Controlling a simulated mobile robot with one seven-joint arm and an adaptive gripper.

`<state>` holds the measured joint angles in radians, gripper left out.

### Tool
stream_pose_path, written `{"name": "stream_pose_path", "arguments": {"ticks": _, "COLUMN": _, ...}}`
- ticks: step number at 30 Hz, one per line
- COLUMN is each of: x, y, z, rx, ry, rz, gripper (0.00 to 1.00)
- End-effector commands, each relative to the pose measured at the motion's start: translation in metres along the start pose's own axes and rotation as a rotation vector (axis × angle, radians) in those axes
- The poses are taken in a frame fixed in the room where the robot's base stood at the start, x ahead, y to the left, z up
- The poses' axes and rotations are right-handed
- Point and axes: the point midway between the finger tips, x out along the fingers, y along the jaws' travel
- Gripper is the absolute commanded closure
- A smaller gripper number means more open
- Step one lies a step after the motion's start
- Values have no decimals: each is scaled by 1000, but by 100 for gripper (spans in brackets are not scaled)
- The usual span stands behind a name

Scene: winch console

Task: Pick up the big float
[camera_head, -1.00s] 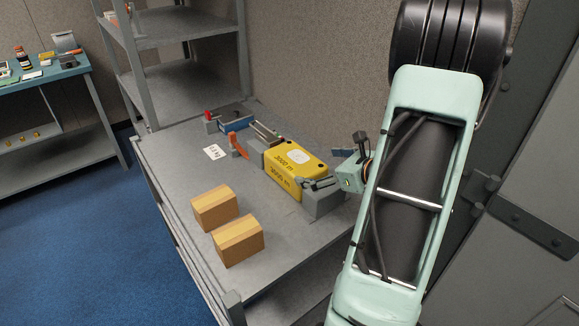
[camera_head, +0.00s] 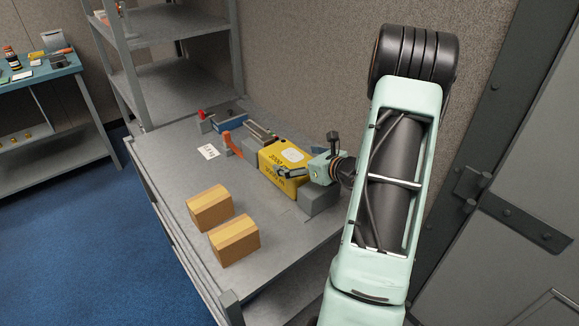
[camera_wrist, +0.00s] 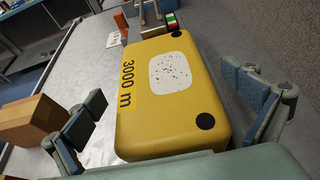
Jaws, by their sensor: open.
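The big float is a yellow block (camera_head: 271,160) marked "3000 m" with a pale speckled patch on top. It sits on the grey bench among grey blocks. It fills the middle of the wrist view (camera_wrist: 170,95). My gripper (camera_head: 284,172) is open above and at the near end of the float. In the wrist view, my gripper's fingers (camera_wrist: 168,112) stand on either side of the float, left and right, with gaps showing.
Two cardboard boxes (camera_head: 211,209) (camera_head: 234,240) stand on the grey bench (camera_head: 170,180) left of the float. An orange lever (camera_head: 229,141) and a blue part (camera_head: 228,125) are behind it. Grey shelves (camera_head: 160,83) rise at the back. A grey block (camera_head: 318,199) is at the near right.

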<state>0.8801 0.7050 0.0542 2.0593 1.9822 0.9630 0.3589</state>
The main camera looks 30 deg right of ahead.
Motion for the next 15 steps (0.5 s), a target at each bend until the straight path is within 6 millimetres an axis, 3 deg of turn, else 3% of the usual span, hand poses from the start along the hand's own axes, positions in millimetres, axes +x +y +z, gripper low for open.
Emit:
{"name": "stream_pose_path", "arguments": {"ticks": 10, "x": 9, "y": 0, "z": 0, "rx": 0, "ry": -1, "rz": 0, "gripper": 1}}
{"name": "stream_pose_path", "arguments": {"ticks": 15, "x": 9, "y": 0, "z": 0, "rx": 0, "ry": 0, "rz": 0, "gripper": 20}}
